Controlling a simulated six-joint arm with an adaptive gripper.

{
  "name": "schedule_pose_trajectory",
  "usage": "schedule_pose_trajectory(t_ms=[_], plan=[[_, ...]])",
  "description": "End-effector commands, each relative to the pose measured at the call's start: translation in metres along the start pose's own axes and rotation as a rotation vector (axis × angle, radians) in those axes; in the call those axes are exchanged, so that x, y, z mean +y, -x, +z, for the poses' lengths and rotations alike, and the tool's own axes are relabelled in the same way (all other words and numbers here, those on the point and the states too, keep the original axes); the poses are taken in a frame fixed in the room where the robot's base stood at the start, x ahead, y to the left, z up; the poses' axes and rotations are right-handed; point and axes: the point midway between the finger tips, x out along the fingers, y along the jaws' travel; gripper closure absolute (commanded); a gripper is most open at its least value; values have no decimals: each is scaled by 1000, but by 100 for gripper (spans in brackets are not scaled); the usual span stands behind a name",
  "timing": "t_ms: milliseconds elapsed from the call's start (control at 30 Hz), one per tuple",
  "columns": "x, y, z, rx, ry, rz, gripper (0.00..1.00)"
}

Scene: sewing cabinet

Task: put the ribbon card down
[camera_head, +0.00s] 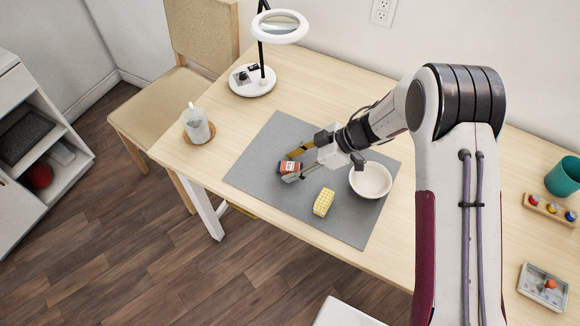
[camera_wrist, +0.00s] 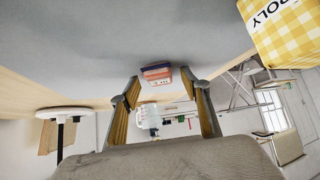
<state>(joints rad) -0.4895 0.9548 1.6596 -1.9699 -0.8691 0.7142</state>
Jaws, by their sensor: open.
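A small red and dark-blue banded piece with a pale face, which looks like the ribbon card (camera_head: 289,168), is on the grey mat (camera_head: 262,165) near its left side. In the wrist view the card (camera_wrist: 157,73) shows beyond and between the fingertips, against the mat. My gripper (camera_head: 294,163) is low over the mat with its fingers on either side of the card. In the wrist view the fingers (camera_wrist: 160,79) are spread apart, with a gap to the card on both sides. The card's underside is hidden.
A yellow checked block (camera_head: 323,202) and a white bowl (camera_head: 370,180) stand on the mat close to my gripper. A glass jug (camera_head: 196,126) on a coaster and a ring lamp (camera_head: 253,82) are farther left and back. The mat's back left part is bare.

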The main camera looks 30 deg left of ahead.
Motion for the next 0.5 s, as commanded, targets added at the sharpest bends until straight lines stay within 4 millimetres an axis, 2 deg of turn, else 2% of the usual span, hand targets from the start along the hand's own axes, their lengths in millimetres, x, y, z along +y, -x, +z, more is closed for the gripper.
schedule_pose_trajectory(t_ms=[233, 267, 367, 400, 500], plan=[[0, 0, 0, 0, 0, 0, 53], [0, 0, 0, 0, 0, 0, 56], [0, 0, 0, 0, 0, 0, 82], [0, 0, 0, 0, 0, 0, 85], [0, 0, 0, 0, 0, 0, 85]])
